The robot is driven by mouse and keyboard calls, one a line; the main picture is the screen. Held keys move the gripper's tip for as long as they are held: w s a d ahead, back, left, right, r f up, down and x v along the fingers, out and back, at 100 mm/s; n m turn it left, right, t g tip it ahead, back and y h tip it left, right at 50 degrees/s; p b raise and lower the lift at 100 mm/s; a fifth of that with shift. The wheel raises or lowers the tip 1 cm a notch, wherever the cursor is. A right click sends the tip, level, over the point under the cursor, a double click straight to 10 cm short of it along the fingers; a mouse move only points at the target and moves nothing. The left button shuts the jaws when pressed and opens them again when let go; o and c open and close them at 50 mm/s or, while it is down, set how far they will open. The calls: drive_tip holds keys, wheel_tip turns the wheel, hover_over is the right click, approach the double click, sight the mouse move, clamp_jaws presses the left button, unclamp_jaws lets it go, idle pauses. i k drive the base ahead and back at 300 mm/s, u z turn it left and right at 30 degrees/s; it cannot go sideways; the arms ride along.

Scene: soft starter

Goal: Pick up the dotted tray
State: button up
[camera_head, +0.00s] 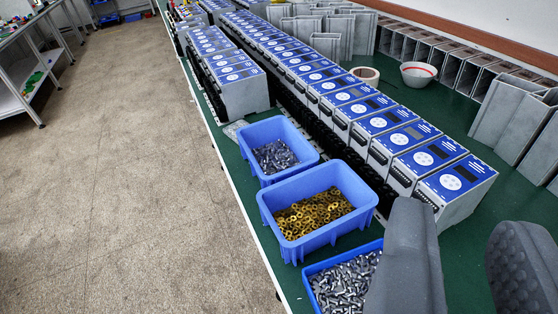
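No tray with a clear dot pattern can be made out in the head camera view. Three blue trays stand along the bench's left edge. The far tray (262,179) holds grey metal parts. The middle tray (312,246) holds brass-coloured rings or nuts. The near tray (318,265) holds silver screws or bolts and is cut off by the bottom edge and partly hidden by my left finger. My gripper (465,222) is at the lower right, its two grey fingers wide apart with nothing between them. It appears to the right of the near tray.
Long rows of blue-faced soft starter units (455,183) run along the green bench (466,256) beside the trays. A white bowl (418,73), a tape roll (366,75) and grey metal housings (509,118) stand behind. Open floor (120,160) lies left, with shelving beyond.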

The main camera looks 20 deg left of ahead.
sight(340, 284)
drive_tip(key=z, duration=1.8)
drive_tip(key=k, duration=1.45)
drive_tip(key=u, duration=0.45)
drive_tip(key=i, duration=1)
